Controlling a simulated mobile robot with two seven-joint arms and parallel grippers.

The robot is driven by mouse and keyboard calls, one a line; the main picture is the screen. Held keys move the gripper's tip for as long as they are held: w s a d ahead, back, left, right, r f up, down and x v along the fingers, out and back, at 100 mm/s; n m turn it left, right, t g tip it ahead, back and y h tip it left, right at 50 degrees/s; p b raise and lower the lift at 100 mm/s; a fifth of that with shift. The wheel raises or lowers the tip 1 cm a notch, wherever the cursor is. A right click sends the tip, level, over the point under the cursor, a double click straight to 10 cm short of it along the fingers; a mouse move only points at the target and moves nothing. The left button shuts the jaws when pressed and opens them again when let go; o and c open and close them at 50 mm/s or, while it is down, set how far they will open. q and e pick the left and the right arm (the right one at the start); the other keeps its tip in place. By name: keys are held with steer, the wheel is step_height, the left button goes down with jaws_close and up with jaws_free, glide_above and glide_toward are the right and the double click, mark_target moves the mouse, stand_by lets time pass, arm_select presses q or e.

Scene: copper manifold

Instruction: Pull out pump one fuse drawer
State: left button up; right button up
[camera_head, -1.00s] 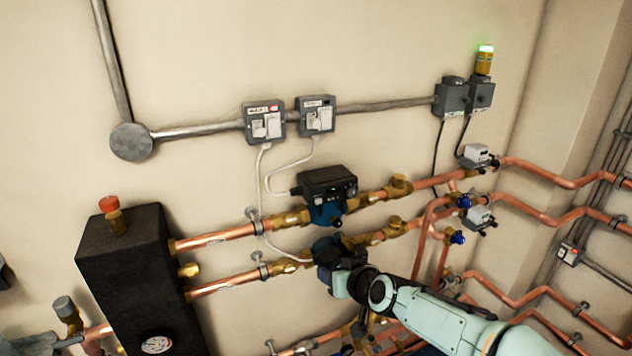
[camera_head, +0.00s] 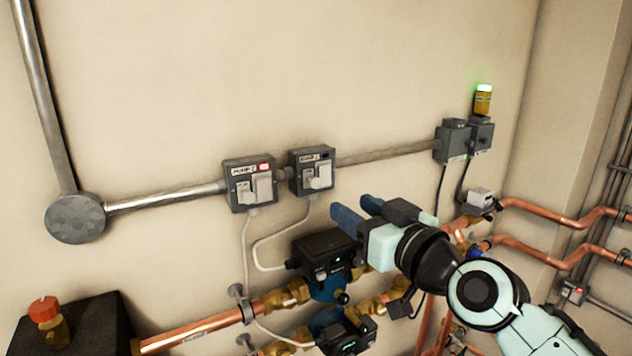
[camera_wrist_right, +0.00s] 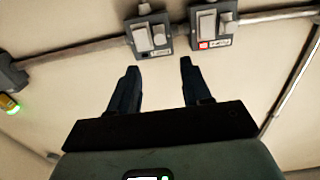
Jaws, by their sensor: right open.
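Two grey switch boxes sit on the wall conduit. The second box (camera_head: 312,172) is at the left in the wrist view (camera_wrist_right: 149,36). My right gripper (camera_head: 355,207) is open and empty, below and right of the second box, apart from both. My left gripper is out of view.
A black pump head (camera_head: 322,254) on copper pipes is below the boxes. A white cable (camera_head: 262,250) loops down from the second box. Grey boxes with a green-lit beacon (camera_head: 483,100) are at the right. The wall above the conduit is clear.

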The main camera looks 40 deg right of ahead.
mark_target(316, 183)
steer(key=w, duration=0.3)
steer(key=w+d+p, duration=0.1)
steer(key=w, duration=0.3)
steer(key=w+p, duration=0.1)
steer(key=w, duration=0.3)
steer(key=shift+w+d, duration=0.15)
steer(key=shift+w, duration=0.1)
arm_select(q)
steer(key=w+r, duration=0.2)
steer(key=r, duration=0.1)
steer(key=shift+r, duration=0.15)
